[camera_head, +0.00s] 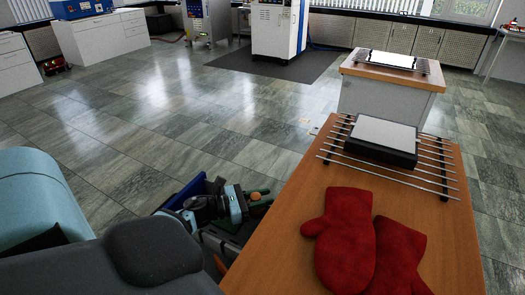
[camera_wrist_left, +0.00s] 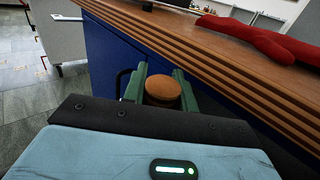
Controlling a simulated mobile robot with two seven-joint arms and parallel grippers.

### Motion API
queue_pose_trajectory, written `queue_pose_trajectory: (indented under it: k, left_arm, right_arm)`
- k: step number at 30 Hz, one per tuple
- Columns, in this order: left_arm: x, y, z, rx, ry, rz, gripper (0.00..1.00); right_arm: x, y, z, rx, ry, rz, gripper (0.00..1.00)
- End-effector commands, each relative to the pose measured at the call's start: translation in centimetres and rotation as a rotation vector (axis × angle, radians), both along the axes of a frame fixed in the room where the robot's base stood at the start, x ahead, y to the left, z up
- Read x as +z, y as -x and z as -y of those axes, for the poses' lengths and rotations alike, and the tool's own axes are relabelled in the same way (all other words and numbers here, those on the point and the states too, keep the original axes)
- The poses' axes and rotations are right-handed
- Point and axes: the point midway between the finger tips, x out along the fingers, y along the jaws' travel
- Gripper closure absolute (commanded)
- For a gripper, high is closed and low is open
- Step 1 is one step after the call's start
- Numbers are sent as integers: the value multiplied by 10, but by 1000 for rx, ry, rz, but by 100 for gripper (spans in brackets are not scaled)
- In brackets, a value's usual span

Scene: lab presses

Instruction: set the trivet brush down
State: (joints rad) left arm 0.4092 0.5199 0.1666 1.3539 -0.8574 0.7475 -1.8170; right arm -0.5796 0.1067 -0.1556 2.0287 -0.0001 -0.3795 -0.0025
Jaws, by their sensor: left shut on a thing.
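My left gripper (camera_head: 258,199) is beside the left edge of the wooden-topped table (camera_head: 250,268), outside the tabletop. Its green fingers are shut on a brown, rounded piece, which I take to be the end of the trivet brush (camera_head: 262,196). In the left wrist view the brush (camera_wrist_left: 162,91) shows as a brown round top between the two fingertips (camera_wrist_left: 161,86). The rest of the brush is hidden, and I cannot see its bristles. My right gripper is not in view.
A metal-rod trivet (camera_head: 437,178) bearing a dark block with a pale top (camera_head: 382,133) lies at the table's far end. Red mitts (camera_head: 345,235) cover the near middle. A second wooden-topped bench (camera_head: 385,71) stands behind. Open tiled floor (camera_head: 170,95) lies left.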

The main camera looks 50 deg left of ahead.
Motion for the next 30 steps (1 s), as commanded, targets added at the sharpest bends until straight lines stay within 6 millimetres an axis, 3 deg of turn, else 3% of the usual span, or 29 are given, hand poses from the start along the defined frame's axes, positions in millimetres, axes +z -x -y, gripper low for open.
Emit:
queue_pose_trajectory:
  k: [4,30]
  left_arm:
    - [-12,0,0,0,0,2,97]
    - [-24,0,0,0,-1,3,97]
  right_arm:
    - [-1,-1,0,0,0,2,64]
    - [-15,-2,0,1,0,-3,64]
